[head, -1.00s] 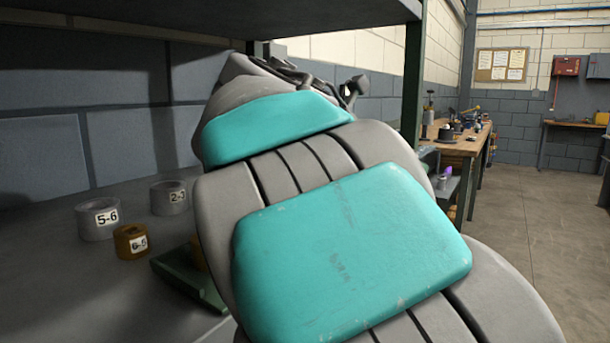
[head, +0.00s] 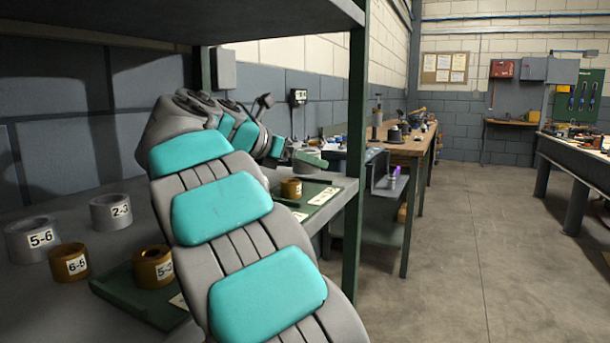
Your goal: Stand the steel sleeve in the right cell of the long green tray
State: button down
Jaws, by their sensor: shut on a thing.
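The long green tray (head: 124,291) lies on the grey shelf, partly hidden behind my arm. A brass ring (head: 153,266) with a partly covered label stands at its left part. Another brass ring (head: 291,188) stands at its right part, near white cards. My gripper (head: 311,160) is small in the head view, over the right part of the tray, at the far end of my arm. Grey rings marked 5-6 (head: 33,239) and 2-3 (head: 111,212) stand left of the tray.
A brass ring marked 6-5 (head: 70,262) stands on the shelf between the grey rings and the tray. A dark upper shelf (head: 180,18) hangs above, and a green post (head: 355,150) stands at the right. The floor (head: 470,260) to the right is clear.

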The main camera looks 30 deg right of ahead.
aim_at(295, 171)
jog(key=shift+f, duration=1.7)
grip_release()
jog(key=shift+w+f, duration=0.1)
jog(key=shift+f, duration=0.05)
jog(key=shift+a+r, duration=0.25)
jog(key=v, duration=1.1)
jog(key=shift+a+r, duration=0.15)
jog(key=shift+r, duration=0.05)
